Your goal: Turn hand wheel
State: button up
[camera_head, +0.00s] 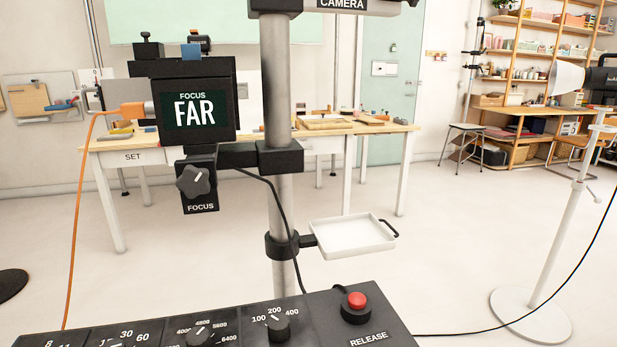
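A dark lobed hand wheel (194,182) sits on a black block labelled FOCUS, left of the grey vertical post (279,205). A light mark on its face points up and to the right. Above it, a black box carries a display (194,108) that reads FOCUS FAR. A black bracket (238,156) joins this unit to the post. My gripper is not in view, and nothing touches the hand wheel.
A black control panel (243,325) with several dials and a red RELEASE button (356,300) fills the bottom. A white tray (352,238) is clamped to the post. An orange cable (81,190) hangs at left. A workbench (388,128) stands behind; a white lamp stand (556,240) stands right.

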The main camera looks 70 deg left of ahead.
aim_at(194, 181)
jog(key=z, duration=0.05)
jog(key=k, duration=0.95)
jog(key=u, duration=0.95)
